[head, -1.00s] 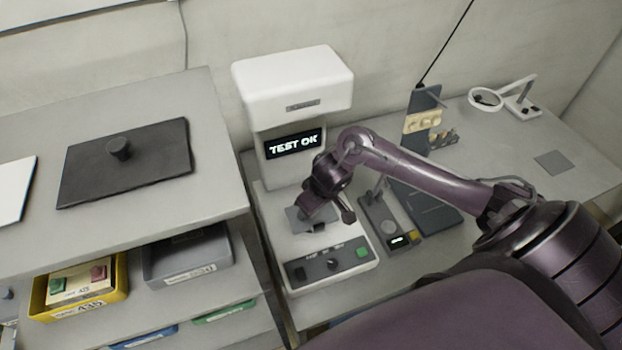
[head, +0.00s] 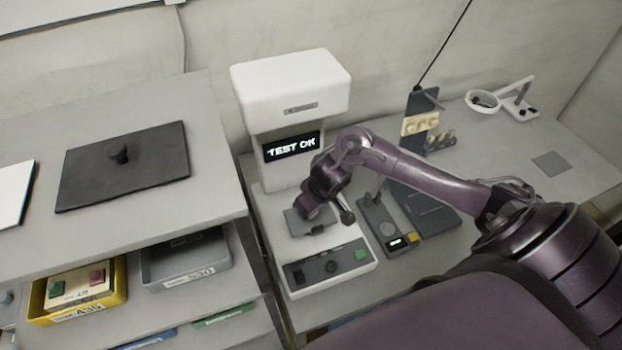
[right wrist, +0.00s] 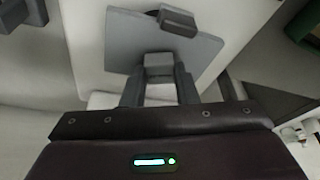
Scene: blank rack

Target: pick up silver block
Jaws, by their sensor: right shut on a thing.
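The silver block (right wrist: 158,66) is a small grey block between the fingers of my right gripper (right wrist: 158,88) in the right wrist view. The gripper is shut on it. Behind the block is a flat grey plate (right wrist: 125,45); I cannot tell whether block and plate touch. In the head view my right gripper (head: 314,218) is low over the grey plate (head: 297,224) on the white test machine (head: 275,205). The block is hidden there by the gripper. My left gripper is not in view.
The machine's screen (head: 292,146) reads "TEST OK". A small dark device (head: 385,228) and a dark stand (head: 430,208) are on the right. A shelf on the left holds a black plate with a knob (head: 120,175), a yellow bin (head: 40,305) and a grey bin (head: 190,265).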

